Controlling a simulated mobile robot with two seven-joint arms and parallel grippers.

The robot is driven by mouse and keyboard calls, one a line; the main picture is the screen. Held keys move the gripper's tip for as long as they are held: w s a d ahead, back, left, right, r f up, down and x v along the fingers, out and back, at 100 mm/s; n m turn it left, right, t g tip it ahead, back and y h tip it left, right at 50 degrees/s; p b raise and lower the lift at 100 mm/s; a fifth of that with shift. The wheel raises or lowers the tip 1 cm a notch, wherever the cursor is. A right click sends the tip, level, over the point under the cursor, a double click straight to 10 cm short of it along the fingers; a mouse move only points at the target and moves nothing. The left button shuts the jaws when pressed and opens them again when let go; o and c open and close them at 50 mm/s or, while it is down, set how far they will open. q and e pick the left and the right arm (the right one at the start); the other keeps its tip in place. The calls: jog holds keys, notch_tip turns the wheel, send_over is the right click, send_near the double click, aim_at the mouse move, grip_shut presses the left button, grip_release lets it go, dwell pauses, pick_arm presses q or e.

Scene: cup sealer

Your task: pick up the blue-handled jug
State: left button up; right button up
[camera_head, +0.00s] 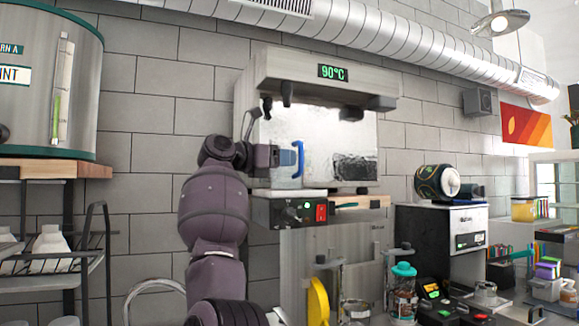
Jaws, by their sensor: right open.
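The jug's blue handle (298,159) shows upright in front of the shiny steel front of the machine with the 90°C display. I cannot clearly separate the jug's body from the reflective steel behind it. My right gripper (268,156) is at the end of the dark purple arm that rises from the bottom, just left of the blue handle. It is open, and the handle is not held. Whether a finger touches the jug cannot be told. My left gripper is not in view.
The steel machine (330,75) overhangs the handle area. Below it are a control box with a red switch (321,212) and a wooden-edged board (360,202). A black-and-white machine (468,220) stands right. A wire rack (60,262) and large steel tank (40,80) stand left.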

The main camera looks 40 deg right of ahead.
aim_at(299, 156)
jog(key=shift+s+d+r, duration=0.1)
jog(key=shift+d, duration=0.2)
jog(key=d, duration=0.2)
jog(key=d+p, duration=0.1)
jog(key=d, duration=0.1)
jog(key=shift+s+d+r, duration=0.15)
jog(key=shift+s+d, duration=0.05)
jog(key=shift+d, duration=0.1)
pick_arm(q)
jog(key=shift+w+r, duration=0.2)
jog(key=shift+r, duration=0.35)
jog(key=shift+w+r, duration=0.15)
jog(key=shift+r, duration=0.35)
pick_arm(e)
jog(key=shift+a, duration=0.1)
jog(key=c, duration=0.7)
grip_shut()
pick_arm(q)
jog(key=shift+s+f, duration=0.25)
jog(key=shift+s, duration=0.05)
pick_arm(e)
jog(key=shift+r, duration=0.15)
